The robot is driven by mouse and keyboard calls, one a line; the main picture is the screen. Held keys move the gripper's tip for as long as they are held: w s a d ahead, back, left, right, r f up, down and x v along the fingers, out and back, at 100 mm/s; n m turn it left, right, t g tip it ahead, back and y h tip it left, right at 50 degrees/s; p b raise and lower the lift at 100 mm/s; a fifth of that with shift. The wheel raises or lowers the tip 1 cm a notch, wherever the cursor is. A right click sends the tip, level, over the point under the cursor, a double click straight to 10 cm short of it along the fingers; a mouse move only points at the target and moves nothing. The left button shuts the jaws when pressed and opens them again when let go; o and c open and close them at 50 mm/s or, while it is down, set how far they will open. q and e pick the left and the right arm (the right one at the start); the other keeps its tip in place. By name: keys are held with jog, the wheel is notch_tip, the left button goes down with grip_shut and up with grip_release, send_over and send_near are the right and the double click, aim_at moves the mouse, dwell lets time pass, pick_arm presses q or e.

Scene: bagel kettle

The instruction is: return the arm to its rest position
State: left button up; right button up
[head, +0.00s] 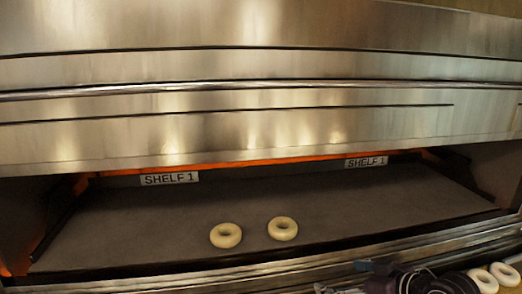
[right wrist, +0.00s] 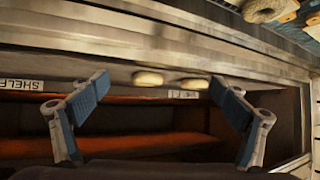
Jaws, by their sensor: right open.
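My right gripper (head: 366,268) shows at the bottom right of the head view, in front of the oven's front edge. In the right wrist view its two fingers with blue pads stand wide apart, with nothing held between them (right wrist: 160,90). Two pale bagels lie apart on the dark oven shelf, a left bagel (head: 226,235) and a right bagel (head: 283,228). Two bagels also show in the right wrist view, one (right wrist: 149,78) left of the other (right wrist: 194,83), beyond the fingers. My left gripper is not in view.
The oven shelf (head: 130,225) is open under a steel front (head: 250,130), with "SHELF 1" labels (head: 169,179) and an orange glow behind. More bagels (head: 484,281) lie at the lower right, close beside my right arm. Most of the shelf is clear.

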jog(key=s+a+f+m+g+h, duration=0.1)
jog(key=s+f+m+g+h, duration=0.15)
jog(key=s+f, duration=1.25)
jog(key=s+d+f+m+g+h, duration=0.1)
jog(key=s+f+g+h, duration=0.15)
jog(key=s, duration=0.55)
jog(key=s+d+f+m+g+h, duration=0.1)
jog(key=s+f, duration=0.2)
jog(key=s, duration=0.6)
notch_tip(320, 180, down, 34)
jog(key=s+g+b, duration=0.1)
jog(key=s+b, duration=0.1)
jog(key=b, duration=0.5)
pick_arm(q)
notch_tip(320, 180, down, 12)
jog(key=b, duration=0.5)
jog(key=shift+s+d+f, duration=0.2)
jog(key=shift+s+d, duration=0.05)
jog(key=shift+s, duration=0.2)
pick_arm(e)
jog(key=s+d+f, duration=0.1)
jog(key=s+f, duration=0.7)
jog(key=f, duration=0.2)
jog(key=s+d+f+g, duration=0.1)
jog(key=s+d+f, duration=0.1)
jog(key=s+f, duration=0.7)
notch_tip(320, 180, down, 2)
jog(key=shift+d+g, duration=0.25)
jog(key=shift+g, duration=0.05)
jog(key=shift+n, duration=0.25)
